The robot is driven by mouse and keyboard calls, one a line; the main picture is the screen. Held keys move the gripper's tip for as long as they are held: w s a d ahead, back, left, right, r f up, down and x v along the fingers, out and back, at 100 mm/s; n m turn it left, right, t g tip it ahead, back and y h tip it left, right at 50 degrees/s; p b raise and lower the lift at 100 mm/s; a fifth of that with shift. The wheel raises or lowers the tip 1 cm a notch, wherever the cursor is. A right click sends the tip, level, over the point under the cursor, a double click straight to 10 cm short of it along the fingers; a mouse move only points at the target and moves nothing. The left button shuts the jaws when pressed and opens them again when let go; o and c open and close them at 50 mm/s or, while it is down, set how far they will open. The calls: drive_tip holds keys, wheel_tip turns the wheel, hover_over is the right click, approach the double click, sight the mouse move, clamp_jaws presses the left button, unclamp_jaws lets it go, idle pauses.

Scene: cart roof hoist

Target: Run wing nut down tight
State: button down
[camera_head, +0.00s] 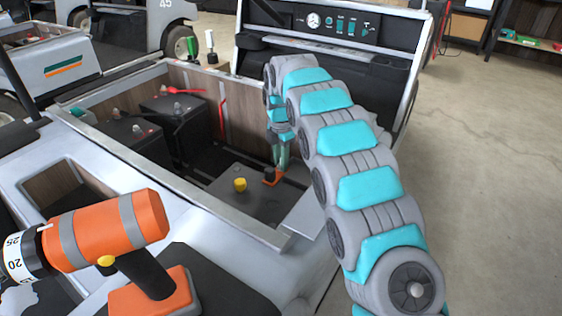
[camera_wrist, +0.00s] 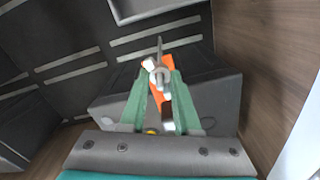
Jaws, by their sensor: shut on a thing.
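My gripper (camera_head: 281,158) reaches down into the open bay of the cart, over a black battery (camera_head: 225,190). In the wrist view, the green fingers of my gripper (camera_wrist: 158,68) are closed around a small grey wing nut (camera_wrist: 160,77). An orange piece (camera_wrist: 166,62) lies under the wing nut on the battery top. The orange piece also shows below the fingertips in the head view (camera_head: 270,177); the wing nut is hidden there. How far down the nut sits cannot be told.
A yellow cap (camera_head: 240,184) is on the battery left of the fingers. More dark batteries (camera_head: 130,140) with red and black leads stand at the bay's left. The metal bay rim (camera_head: 180,193) runs in front. An orange and black power tool (camera_head: 115,232) lies at front left.

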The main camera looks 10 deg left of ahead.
drive_tip(key=m, duration=0.7)
drive_tip(key=shift+r, duration=0.1)
drive_tip(key=m, duration=0.4)
drive_tip(key=shift+w, duration=0.1)
drive_tip(key=m, duration=0.3)
drive_tip(key=shift+a+m, duration=0.1)
drive_tip(key=shift+m, duration=0.2)
drive_tip(key=m, duration=0.3)
drive_tip(key=shift+r+m, duration=0.1)
drive_tip(key=shift+m, duration=0.2)
drive_tip(key=m, duration=0.3)
drive_tip(key=shift+w+m+p, duration=0.1)
drive_tip(key=shift+m+p, duration=0.2)
drive_tip(key=shift+p, duration=0.1)
drive_tip(key=m, duration=0.6)
drive_tip(key=c, duration=1)
unclamp_jaws()
drive_tip(key=shift+c, duration=0.2)
drive_tip(key=o, duration=0.4)
